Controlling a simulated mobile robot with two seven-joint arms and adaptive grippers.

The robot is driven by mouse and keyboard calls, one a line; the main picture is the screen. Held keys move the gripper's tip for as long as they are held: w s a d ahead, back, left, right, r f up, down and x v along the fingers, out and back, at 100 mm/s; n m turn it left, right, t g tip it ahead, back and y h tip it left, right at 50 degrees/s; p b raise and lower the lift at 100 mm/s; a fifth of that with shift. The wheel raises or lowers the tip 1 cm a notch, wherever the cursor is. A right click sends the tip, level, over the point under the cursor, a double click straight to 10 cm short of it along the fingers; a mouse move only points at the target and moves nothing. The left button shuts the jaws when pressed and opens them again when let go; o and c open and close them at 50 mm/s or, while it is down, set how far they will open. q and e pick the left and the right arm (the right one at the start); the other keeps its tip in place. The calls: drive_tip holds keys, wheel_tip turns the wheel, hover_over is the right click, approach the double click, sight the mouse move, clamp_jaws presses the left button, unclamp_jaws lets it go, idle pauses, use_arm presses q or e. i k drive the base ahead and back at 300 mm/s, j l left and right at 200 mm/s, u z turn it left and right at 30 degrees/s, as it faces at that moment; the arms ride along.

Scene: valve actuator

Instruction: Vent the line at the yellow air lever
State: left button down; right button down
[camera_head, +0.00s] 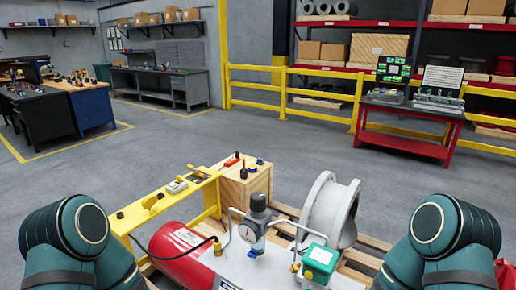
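The valve assembly sits low in the centre of the head view, on a wooden pallet (365,262). A yellow frame (127,216) stands at its left, with a small yellow lever-like part (197,171) near its far end. A red cylinder (180,262) lies beside the frame, with a small yellow fitting (217,246) at its end. A filter regulator (258,208) with a round gauge (257,248) stands in the middle. I cannot tell which yellow part is the air lever. My teal arms show at the bottom left and right; both grippers are outside the view.
A green-topped box (320,259) and a large grey flange (330,212) stand right of the regulator. A wooden crate (246,183) is behind. A red cart (410,128) and yellow railing (290,90) are farther back. The floor between is clear.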

sight(191, 167)
drive_tip(key=i+j+u, duration=0.2)
drive_tip(key=j, duration=0.2)
drive_tip(key=i+j+u, duration=0.2)
drive_tip(key=j, duration=0.2)
drive_tip(key=i+j+u, duration=0.2)
drive_tip(key=j, duration=0.2)
drive_tip(key=i+j+u, duration=0.65)
drive_tip(key=i+u, duration=0.25)
drive_tip(key=i+j+u, duration=0.1)
drive_tip(key=i+u, duration=0.25)
drive_tip(key=i, duration=1)
drive_tip(key=i+j+z, duration=0.15)
drive_tip(key=i, duration=1.3)
drive_tip(key=i+z, duration=0.4)
drive_tip(key=i, duration=0.25)
drive_tip(key=i+j+z, duration=0.2)
drive_tip(key=i+z, duration=0.25)
drive_tip(key=i, duration=0.15)
drive_tip(key=i+l+z, duration=0.1)
drive_tip(key=i+z, duration=0.15)
drive_tip(key=z, duration=0.2)
drive_tip(key=i+z, duration=0.25)
drive_tip(key=z, duration=0.25)
drive_tip(key=i+z, duration=0.25)
drive_tip(key=z, duration=0.2)
drive_tip(key=i+l+z, duration=0.1)
drive_tip(key=i+z, duration=0.2)
drive_tip(key=i, duration=0.35)
drive_tip(key=i+z, duration=0.3)
drive_tip(key=i, duration=0.4)
